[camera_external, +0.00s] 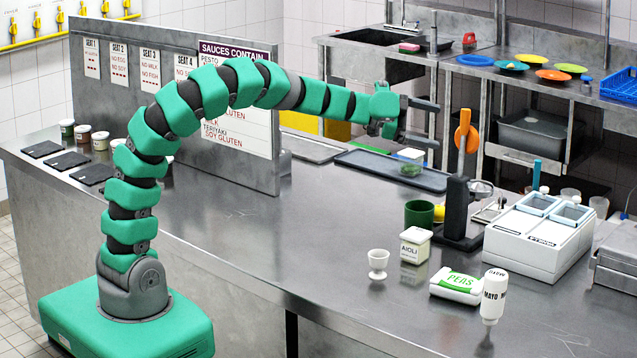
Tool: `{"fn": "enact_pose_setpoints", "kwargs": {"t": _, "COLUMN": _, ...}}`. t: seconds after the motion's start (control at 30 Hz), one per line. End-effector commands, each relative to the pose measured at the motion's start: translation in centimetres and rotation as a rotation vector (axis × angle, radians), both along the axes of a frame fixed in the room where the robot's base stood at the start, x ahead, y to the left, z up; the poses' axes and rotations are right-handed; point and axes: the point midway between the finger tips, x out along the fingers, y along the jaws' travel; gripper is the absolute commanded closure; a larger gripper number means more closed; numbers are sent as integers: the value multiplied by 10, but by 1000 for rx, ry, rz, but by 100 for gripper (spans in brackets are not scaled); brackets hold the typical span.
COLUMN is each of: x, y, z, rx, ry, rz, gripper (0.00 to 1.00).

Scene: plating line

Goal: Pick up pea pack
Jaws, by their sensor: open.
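The pea pack (456,285) is a white packet with a green "PEAS" label. It lies on the steel counter at the front right, between the aioli container (415,246) and the mayo bottle (493,295). My gripper (428,122) is open and empty, with its fingers pointing right. It is high above the counter, up and behind the pea pack, and well apart from it.
A white egg cup (378,264) stands left of the aioli. A green cup (419,214), a black stand with an orange top (462,190) and a white two-lid unit (540,235) stand behind the pack. The counter's middle left is clear.

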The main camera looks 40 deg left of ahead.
Motion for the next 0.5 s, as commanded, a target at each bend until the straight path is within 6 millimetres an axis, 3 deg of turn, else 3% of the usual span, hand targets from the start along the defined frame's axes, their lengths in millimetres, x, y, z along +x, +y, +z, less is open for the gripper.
{"fn": "enact_pose_setpoints", "kwargs": {"t": 0.03, "x": -15, "y": -18, "z": -45, "rx": 24, "ry": 81, "rz": -91, "gripper": 2}}
{"fn": "enact_pose_setpoints", "kwargs": {"t": 0.1, "x": -42, "y": -38, "z": -97, "rx": 50, "ry": 195, "rz": -209, "gripper": 2}}
{"fn": "enact_pose_setpoints", "kwargs": {"t": 0.2, "x": -83, "y": -55, "z": -152, "rx": 77, "ry": 343, "rz": -346, "gripper": 2}}
{"fn": "enact_pose_setpoints", "kwargs": {"t": 0.33, "x": -121, "y": -63, "z": -196, "rx": 100, "ry": 482, "rz": -454, "gripper": 2}}
{"fn": "enact_pose_setpoints", "kwargs": {"t": 0.5, "x": -138, "y": -65, "z": -211, "rx": 108, "ry": 540, "rz": -497, "gripper": 2}}
